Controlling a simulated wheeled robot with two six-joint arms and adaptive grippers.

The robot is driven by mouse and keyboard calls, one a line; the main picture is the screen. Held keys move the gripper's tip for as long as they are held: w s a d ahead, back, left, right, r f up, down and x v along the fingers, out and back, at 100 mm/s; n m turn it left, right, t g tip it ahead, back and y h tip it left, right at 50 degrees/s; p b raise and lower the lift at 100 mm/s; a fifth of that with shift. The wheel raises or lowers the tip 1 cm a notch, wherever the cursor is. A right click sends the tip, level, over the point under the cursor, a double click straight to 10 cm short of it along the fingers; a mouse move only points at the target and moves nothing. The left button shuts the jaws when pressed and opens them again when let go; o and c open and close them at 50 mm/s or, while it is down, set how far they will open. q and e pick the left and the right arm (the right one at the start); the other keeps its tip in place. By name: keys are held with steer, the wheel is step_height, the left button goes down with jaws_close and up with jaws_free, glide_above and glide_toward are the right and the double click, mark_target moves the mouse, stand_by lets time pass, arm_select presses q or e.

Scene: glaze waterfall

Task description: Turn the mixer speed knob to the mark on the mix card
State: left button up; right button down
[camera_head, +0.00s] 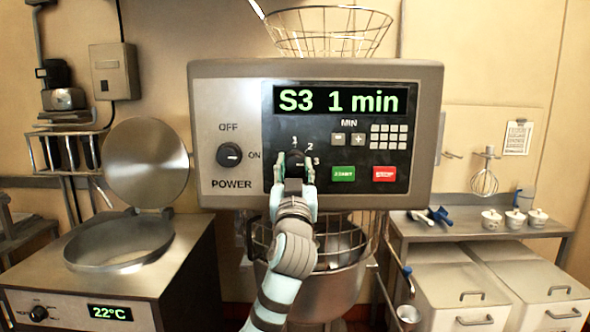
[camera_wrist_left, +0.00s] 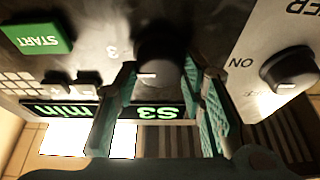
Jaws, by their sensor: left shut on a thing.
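The mixer speed knob (camera_head: 295,157) is black and sits on the dark panel below the display (camera_head: 338,100), which reads "S3 1 min". Marks 1, 2 and 3 run around it, with 3 on its right. My left gripper (camera_head: 294,168) is shut on the knob, one finger on each side. In the left wrist view the knob (camera_wrist_left: 160,65) stands between the fingers, and its short white line lies on the side of the printed 3. A small paper card (camera_head: 517,137) hangs on the right wall, its print too small to read. My right gripper is not in view.
The power knob (camera_head: 230,155), with OFF and ON marks, is left of my gripper. A green button (camera_head: 343,174) and a red button (camera_head: 384,174) are close on the right. The mixer bowl (camera_head: 335,285) and its wire guard are below, behind my left arm.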

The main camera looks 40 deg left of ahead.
arm_select(q)
steer(key=n+y+b, duration=0.1)
steer(key=n+b, duration=0.1)
steer(key=n+g+b, duration=0.1)
steer(key=n+b, duration=0.1)
steer(key=n+g+y+b, duration=0.1)
steer(key=n+b, duration=0.1)
steer(key=shift+d+f+y, duration=0.1)
steer(key=shift+f+y, duration=0.15)
steer(key=shift+y, duration=0.05)
steer(key=n+g+b, duration=0.1)
steer(key=n, duration=0.2)
steer(key=shift+r+g+y+b, duration=0.1)
steer(key=shift+g+y+b, duration=0.2)
steer(key=shift+g+b, duration=0.1)
steer(key=shift+w+r+n+g+b, duration=0.15)
steer(key=shift+n+g+b, duration=0.35)
steer(key=shift+n, duration=1.1)
steer(key=shift+g+y, duration=0.3)
steer(key=o, duration=1.1)
steer(key=v, duration=1.2)
